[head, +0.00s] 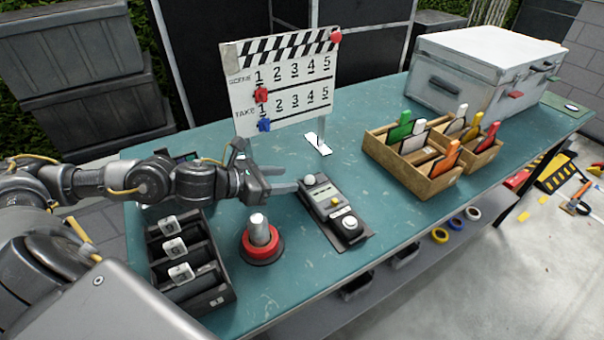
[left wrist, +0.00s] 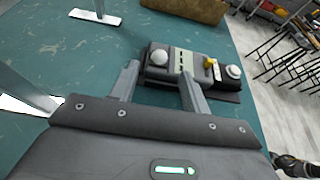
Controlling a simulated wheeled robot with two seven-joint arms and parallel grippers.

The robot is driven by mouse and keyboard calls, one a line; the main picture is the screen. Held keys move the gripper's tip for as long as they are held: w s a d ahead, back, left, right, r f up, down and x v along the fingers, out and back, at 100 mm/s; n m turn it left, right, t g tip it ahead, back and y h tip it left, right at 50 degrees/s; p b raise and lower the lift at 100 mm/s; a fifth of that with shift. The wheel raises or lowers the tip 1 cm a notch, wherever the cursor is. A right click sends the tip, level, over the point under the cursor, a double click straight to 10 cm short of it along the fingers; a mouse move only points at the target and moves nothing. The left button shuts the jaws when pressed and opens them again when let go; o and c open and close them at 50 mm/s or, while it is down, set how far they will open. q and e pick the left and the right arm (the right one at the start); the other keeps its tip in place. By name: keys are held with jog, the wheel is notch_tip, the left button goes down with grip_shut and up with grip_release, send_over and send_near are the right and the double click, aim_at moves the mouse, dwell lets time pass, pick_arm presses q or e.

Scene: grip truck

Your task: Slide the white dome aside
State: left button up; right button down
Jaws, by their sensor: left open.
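A dark control box (head: 323,204) lies on the teal table and carries two white domes. One white dome (head: 309,180) is at its far left end; a larger one (head: 350,222) is at its near right end. A yellow knob (head: 334,201) sits between them. In the left wrist view the domes (left wrist: 158,57) (left wrist: 233,71) stand at either end of the box. My left gripper (head: 290,179) is open and empty, its fingertips just short of the box's far left end. The fingers also show in the left wrist view (left wrist: 160,72). My right gripper is not in view.
A red-ringed post (head: 261,238) and a black tray (head: 208,292) stand left of the box. A clapperboard (head: 285,75) stands behind. A wooden organizer (head: 440,185) and a grey case (head: 480,85) stand to the right. The table is bare between box and organizer.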

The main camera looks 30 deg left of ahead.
aim_at(306, 178)
pick_arm(q)
jog(key=p+x, duration=0.1)
jog(key=x, duration=0.4)
jog(key=shift+w+d, duration=0.1)
jog(key=shift+w+d+f, duration=0.25)
jog(key=shift+w, duration=0.15)
grip_shut()
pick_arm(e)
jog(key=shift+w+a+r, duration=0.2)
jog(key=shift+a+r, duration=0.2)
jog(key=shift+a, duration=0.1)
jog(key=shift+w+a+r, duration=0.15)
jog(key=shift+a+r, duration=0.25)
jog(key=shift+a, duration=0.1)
